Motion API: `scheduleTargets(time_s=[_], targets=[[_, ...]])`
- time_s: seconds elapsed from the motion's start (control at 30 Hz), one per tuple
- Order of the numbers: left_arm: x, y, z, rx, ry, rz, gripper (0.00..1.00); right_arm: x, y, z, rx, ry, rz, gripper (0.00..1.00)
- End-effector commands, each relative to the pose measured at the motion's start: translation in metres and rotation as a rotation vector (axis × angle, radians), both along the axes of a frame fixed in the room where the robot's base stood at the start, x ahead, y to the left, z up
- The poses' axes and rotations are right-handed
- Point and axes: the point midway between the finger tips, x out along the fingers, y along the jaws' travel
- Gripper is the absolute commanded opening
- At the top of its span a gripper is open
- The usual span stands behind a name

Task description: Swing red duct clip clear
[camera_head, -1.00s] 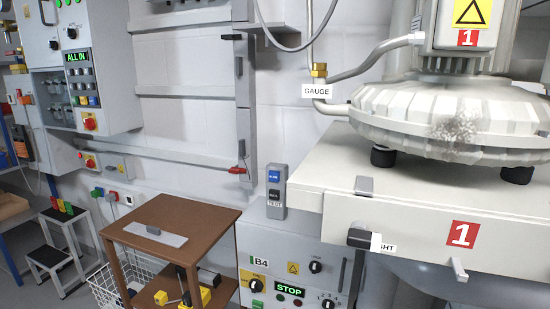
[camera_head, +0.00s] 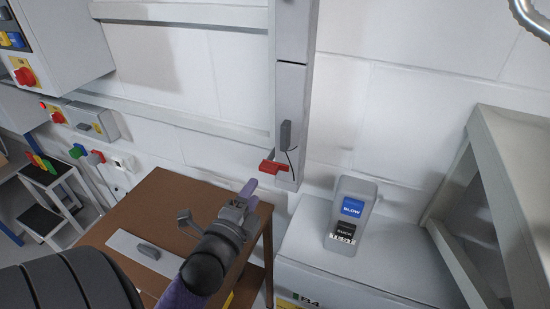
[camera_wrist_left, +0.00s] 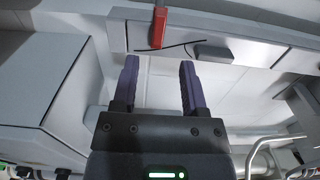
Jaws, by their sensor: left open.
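The red duct clip (camera_head: 272,167) is at the lower end of the vertical grey duct (camera_head: 291,95) on the wall, sticking out to the left. A thin dark cord hangs beside it from a dark grey block (camera_head: 286,134). My left gripper (camera_head: 249,194) is open and empty, just below and left of the clip, apart from it. In the left wrist view the clip (camera_wrist_left: 158,27) shows beyond and between my two purple fingertips (camera_wrist_left: 159,64). My right gripper is not in view.
A brown table (camera_head: 178,203) with a grey plate (camera_head: 140,250) stands below my left arm. A grey box with a blue BLOW button (camera_head: 352,207) sits on a cabinet at right. A pale frame (camera_head: 515,180) stands far right.

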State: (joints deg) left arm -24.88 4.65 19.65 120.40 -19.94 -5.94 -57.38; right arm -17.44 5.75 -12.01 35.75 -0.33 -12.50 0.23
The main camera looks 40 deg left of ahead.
Motion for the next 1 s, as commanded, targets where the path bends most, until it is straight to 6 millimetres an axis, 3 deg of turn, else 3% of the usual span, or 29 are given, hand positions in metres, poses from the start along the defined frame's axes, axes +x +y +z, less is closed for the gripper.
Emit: scheduleTargets(time_s=[0.1, 0.3, 0.7, 0.73, 1.0], targets=[[0.029, 0.008, -0.001, 0.002, -0.004, -0.003, 0.56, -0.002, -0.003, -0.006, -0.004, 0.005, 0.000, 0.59], [0.063, 0.019, -0.002, -0.002, -0.001, -0.002, 0.56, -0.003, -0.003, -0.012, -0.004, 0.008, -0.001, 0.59], [0.076, 0.023, -0.001, -0.003, 0.001, -0.001, 0.56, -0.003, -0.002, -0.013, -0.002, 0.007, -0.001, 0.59], [0.076, 0.023, -0.001, -0.003, 0.001, -0.001, 0.54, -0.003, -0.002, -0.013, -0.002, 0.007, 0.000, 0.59], [0.075, 0.023, -0.001, -0.004, 0.002, -0.001, 0.00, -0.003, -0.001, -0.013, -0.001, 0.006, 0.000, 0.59]])
